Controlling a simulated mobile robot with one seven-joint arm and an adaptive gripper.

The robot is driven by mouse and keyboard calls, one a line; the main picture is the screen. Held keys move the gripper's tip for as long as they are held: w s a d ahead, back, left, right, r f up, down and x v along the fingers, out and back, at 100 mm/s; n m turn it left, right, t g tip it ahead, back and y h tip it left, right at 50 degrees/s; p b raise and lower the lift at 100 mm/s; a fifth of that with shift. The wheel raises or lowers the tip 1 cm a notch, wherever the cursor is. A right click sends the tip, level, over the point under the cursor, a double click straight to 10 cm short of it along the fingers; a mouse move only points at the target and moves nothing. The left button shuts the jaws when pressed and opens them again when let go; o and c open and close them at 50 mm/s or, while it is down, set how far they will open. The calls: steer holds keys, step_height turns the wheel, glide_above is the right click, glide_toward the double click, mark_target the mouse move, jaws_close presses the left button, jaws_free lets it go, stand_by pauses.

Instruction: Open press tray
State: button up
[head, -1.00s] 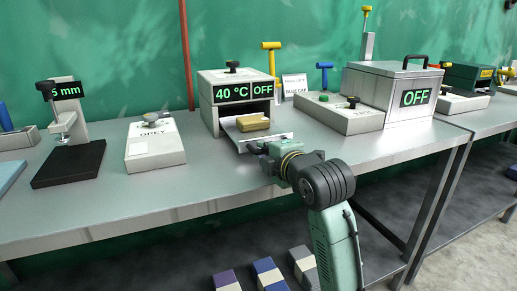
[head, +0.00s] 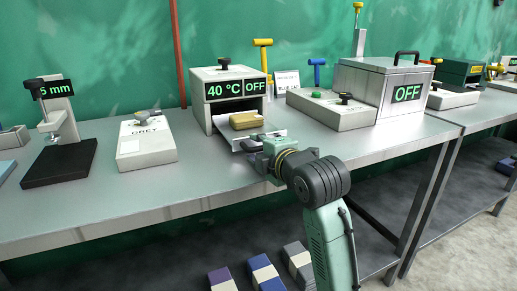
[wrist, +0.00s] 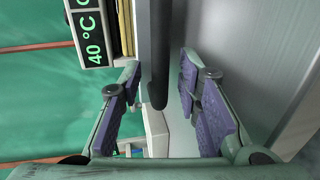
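The press (head: 228,75) stands on the bench with lit "40 °C" and "OFF" displays. Its tray (head: 232,139) sticks out of the front opening, with a tan block (head: 246,121) on it. My gripper (head: 258,148) is at the tray's front edge. In the wrist view my gripper (wrist: 160,108) is open, its purple-padded fingers spread on either side of a dark bar (wrist: 157,55), which looks like the tray handle. Gaps show between the bar and both pads. The press display also shows in the wrist view (wrist: 93,38).
A grey-labelled box (head: 146,147) and a thickness gauge (head: 60,130) stand to the left. A control box with green button (head: 330,108) and a lidded metal tank (head: 385,85) stand to the right. The bench front (head: 200,185) is clear.

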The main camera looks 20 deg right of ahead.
steer(key=v, duration=1.2)
